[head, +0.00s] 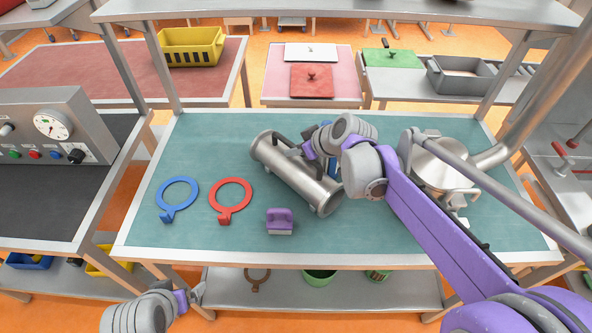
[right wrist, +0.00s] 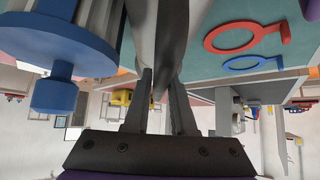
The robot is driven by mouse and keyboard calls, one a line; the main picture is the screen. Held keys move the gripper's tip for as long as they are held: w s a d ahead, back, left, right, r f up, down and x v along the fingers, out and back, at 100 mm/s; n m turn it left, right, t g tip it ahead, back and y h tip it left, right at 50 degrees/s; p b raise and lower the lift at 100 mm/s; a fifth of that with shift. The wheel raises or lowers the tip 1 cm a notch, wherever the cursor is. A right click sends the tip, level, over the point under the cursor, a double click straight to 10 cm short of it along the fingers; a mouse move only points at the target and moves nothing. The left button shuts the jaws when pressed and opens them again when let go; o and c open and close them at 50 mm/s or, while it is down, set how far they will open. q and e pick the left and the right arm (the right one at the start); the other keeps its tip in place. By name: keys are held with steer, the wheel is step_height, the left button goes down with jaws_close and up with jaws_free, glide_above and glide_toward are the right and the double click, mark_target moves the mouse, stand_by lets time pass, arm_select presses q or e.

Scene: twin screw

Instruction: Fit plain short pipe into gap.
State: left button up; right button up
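A short grey metal pipe (head: 290,172) with a flanged rim at each end lies slantwise over the teal bench. My right gripper (head: 306,151) reaches it from the right, at its upper side. In the right wrist view my right gripper's dark fingers (right wrist: 162,82) stand on either side of a grey bar (right wrist: 168,35) and seem to press on it; it looks like part of the pipe. My left gripper (head: 196,297) is low at the front left, off the bench, too small to read. No gap in a pipe run shows clearly; my right arm hides part of the right side.
A fixed pipe (head: 520,120) bends down to a round metal fitting (head: 440,160) at the right. An overhead shelf (head: 330,10) crosses the back.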

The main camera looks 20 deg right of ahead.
jaws_close()
steer(key=shift+r, duration=0.1)
stand_by(0.9)
